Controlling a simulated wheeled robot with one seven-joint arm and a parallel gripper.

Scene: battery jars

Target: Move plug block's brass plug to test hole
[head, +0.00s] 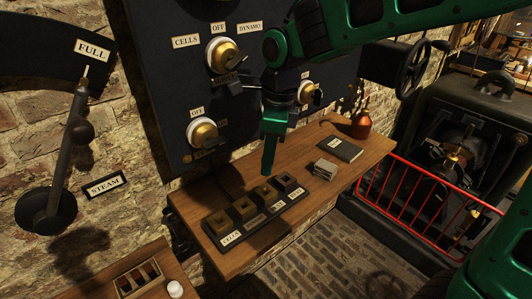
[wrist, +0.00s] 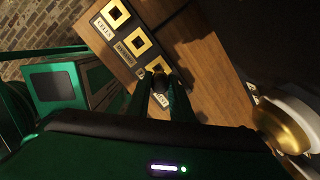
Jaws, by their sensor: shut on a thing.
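The plug block (head: 252,225) is a dark strip on the wooden shelf, with several square sockets and white labels. Its front label reads CELLS. In the wrist view the block's brass-framed square holes (wrist: 115,13) show, labelled CELLS and, beside it, apparently DYNAMO. My gripper (head: 267,170) points down above the block's far half. In the wrist view my gripper (wrist: 163,80) is shut on a small dark piece with a brassy edge, probably the brass plug (wrist: 158,67). The fingers hide much of it and of the block's far end.
A dark panel (head: 170,90) with brass rotary switches rises behind the shelf (head: 325,178). A grey stack (head: 325,168), a dark book (head: 341,149) and a copper-coloured pot (head: 361,125) stand to the right. A red railing (head: 410,190) is beyond the shelf's right side.

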